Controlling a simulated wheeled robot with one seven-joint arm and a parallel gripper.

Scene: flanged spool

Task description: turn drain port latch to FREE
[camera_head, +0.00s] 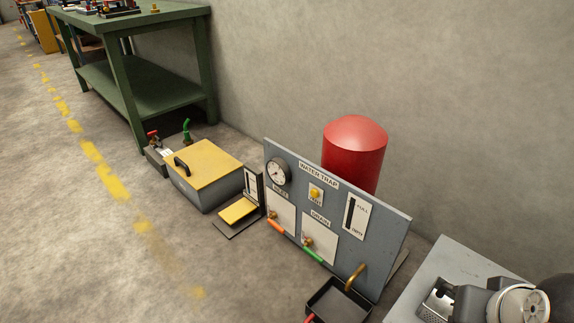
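A grey upright panel (385,225) titled WATER TRAP stands on the floor at lower centre right. Its DRAIN section (322,243) is a white plate with a brass fitting and a green handle (313,256) slanting down to the right. The section to its left has a similar fitting with an orange handle (277,226). A yellow knob (315,194) sits above them on a small white plate. I cannot make out a drain port latch or a FREE marking.
A red cylinder (354,150) stands behind the panel. A brass spout (355,275) overhangs a black tray (350,300). A yellow-lidded box (208,170) and a small stand (238,212) are to the left. A green workbench (150,85) stands behind. Floor at left is clear.

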